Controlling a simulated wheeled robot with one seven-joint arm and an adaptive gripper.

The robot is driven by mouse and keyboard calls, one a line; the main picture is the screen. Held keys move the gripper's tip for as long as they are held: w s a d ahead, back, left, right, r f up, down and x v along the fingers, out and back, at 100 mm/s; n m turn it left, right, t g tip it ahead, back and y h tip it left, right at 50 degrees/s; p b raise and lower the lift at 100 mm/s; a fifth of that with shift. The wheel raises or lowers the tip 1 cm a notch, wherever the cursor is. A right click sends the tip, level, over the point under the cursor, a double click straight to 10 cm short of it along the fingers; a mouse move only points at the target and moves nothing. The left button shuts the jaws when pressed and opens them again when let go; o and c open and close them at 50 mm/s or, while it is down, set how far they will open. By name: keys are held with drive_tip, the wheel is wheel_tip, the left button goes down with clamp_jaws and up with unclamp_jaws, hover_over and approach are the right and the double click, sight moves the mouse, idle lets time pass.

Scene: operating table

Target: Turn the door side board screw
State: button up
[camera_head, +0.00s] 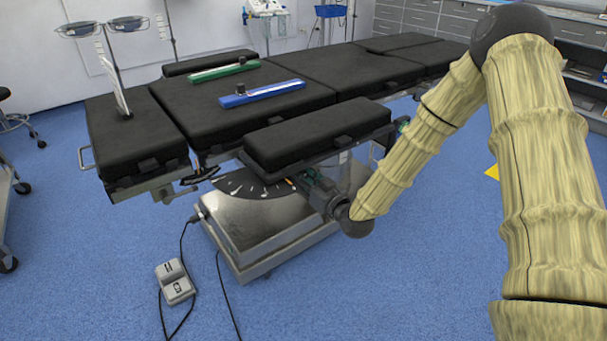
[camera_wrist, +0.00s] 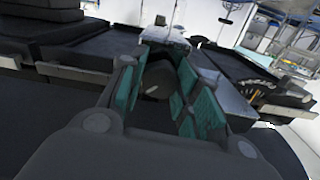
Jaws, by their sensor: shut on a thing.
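The operating table (camera_head: 205,105) has black pads and stands on a metal base. A black padded side board (camera_head: 315,133) is attached along its near side. My gripper (camera_head: 312,184) is below this board, close to the table's side, with the arm reaching in from the right. In the wrist view, my gripper (camera_wrist: 158,78) has its teal-padded fingers on both sides of a dark rounded knob (camera_wrist: 156,82), which looks like the screw. The fingers are shut on it. In the head view the screw is hidden by the gripper and the board.
A blue bar (camera_head: 262,94) and a green bar (camera_head: 223,71) lie on the table pads. A foot pedal (camera_head: 174,282) with cables sits on the blue floor at the front left. Floor around the base is mostly clear. Drawer cabinets (camera_head: 425,18) stand at the back.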

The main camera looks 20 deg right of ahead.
drive_tip(key=n+p, duration=0.1)
drive_tip(key=n, duration=0.3)
drive_tip(key=shift+n, duration=0.3)
drive_tip(key=shift+n+p, duration=0.35)
drive_tip(key=shift+n, duration=1.65)
drive_tip(key=shift+d, duration=0.1)
drive_tip(key=o, duration=1)
drive_tip(key=shift+o, duration=0.2)
drive_tip(key=shift+s, duration=0.1)
drive_tip(key=v, duration=1.1)
drive_tip(key=shift+s, duration=0.4)
drive_tip(key=shift+d, duration=0.1)
